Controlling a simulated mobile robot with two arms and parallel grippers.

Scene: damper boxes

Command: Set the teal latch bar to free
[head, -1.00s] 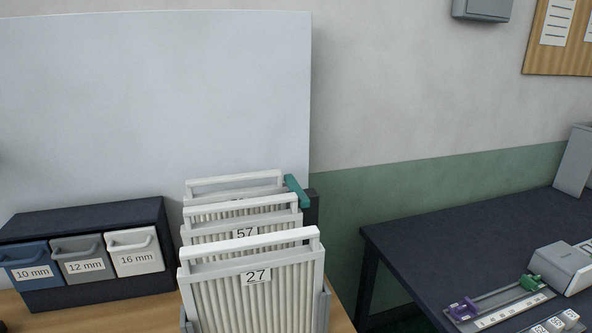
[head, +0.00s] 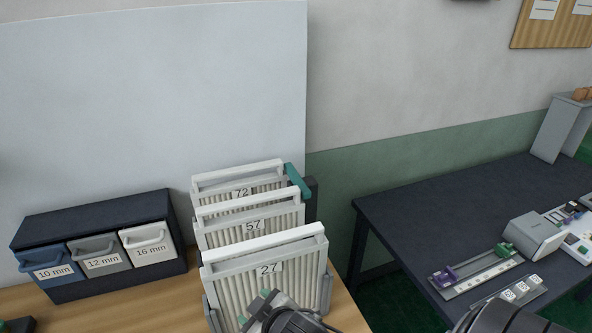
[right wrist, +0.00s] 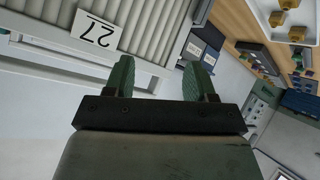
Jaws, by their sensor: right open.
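The teal latch bar (head: 298,182) sits at the top right corner of the rearmost filter panel, labelled 72 (head: 238,171), and slants down toward the front right. It does not show in the right wrist view. My right gripper (head: 254,307) is at the bottom of the head view, in front of the panel labelled 27 (head: 265,249), well forward of and below the latch bar. In the right wrist view the gripper (right wrist: 160,80) is open and empty, its green fingers apart, with the 27 label (right wrist: 98,30) beyond. My left gripper is not in view.
A panel labelled 57 (head: 250,222) stands between panels 27 and 72. A dark cabinet (head: 98,215) with 10, 12 and 16 mm drawers stands left. A dark table (head: 430,215) at right carries a purple-and-green slider fixture (head: 475,275). Space above the panels is clear.

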